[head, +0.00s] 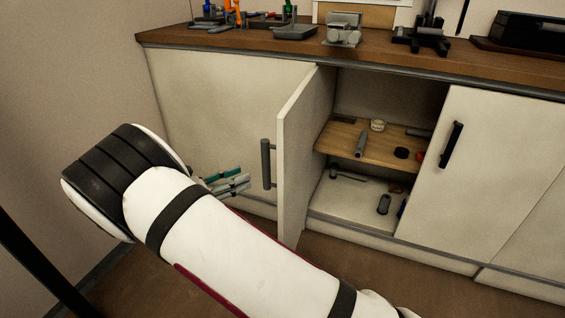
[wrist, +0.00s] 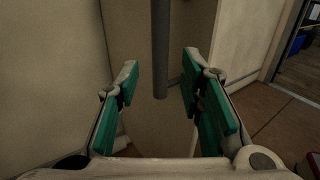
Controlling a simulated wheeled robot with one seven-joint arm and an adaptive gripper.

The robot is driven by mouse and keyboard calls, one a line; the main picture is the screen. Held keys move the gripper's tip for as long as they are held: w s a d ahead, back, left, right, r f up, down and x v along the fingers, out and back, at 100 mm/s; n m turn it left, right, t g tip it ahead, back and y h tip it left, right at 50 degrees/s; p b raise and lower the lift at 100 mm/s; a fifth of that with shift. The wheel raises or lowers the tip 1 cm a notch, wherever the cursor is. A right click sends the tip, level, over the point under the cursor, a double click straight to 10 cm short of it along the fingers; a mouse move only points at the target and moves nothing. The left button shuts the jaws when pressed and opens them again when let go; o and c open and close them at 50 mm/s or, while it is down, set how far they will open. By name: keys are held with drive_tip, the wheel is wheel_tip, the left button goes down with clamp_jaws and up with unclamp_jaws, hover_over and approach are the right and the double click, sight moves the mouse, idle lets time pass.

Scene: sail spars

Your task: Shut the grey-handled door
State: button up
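The grey-handled door (head: 305,140) is a cream cabinet door standing wide open, its edge toward the head camera. Its upright grey bar handle (head: 266,163) is on its left-facing side. My gripper (head: 243,180) is left of the handle, partly hidden by my arm. In the wrist view, my gripper (wrist: 160,82) is open, with teal pads apart. The handle (wrist: 160,50) hangs down in the gap between the fingers in the picture, and no pad visibly touches it. The door panel (wrist: 138,40) is behind it.
The open cabinet has a wooden shelf (head: 345,140) with small items, and more items on its floor. A closed door with a black handle (head: 452,145) is to the right. Tools stand on the brown worktop (head: 390,55). A wall (head: 75,70) is close on the left.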

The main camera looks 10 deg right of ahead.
sight(263, 167)
drive_tip(key=shift+b+x, duration=0.3)
drive_tip(key=shift+x, duration=3.95)
drive_tip(key=shift+s+a, duration=0.1)
drive_tip(key=shift+a, duration=0.1)
drive_tip(key=c, duration=0.5)
drive_tip(key=shift+d, duration=0.1)
clamp_jaws()
